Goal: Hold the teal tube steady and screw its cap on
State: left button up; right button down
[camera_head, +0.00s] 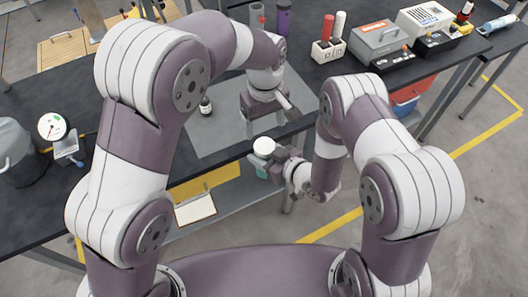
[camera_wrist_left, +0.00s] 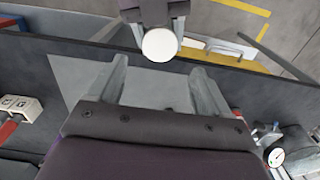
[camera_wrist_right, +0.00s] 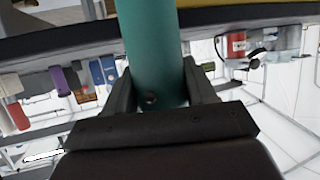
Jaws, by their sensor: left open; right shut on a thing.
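My right gripper (camera_head: 279,161) is shut on the teal tube (camera_wrist_right: 152,45), which stands between its fingers in the right wrist view. In the head view only a little of the tube (camera_head: 262,172) shows, below a round white cap (camera_head: 264,146) at its top end. I cannot tell how tightly the cap sits. My left gripper (camera_head: 268,116) is open and empty, behind the tube and over the table's front part. In the left wrist view the white cap (camera_wrist_left: 160,45) appears between and just beyond the left fingertips (camera_wrist_left: 160,70), apart from them.
A dial gauge (camera_head: 52,126) stands at left.

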aim_at(265, 146)
pick_arm(q)
jog(key=shift+f, duration=4)
jog(key=c, duration=1.1)
jog(key=m, duration=0.3)
jog(key=o, duration=1.2)
jog(key=shift+r, duration=2.3)
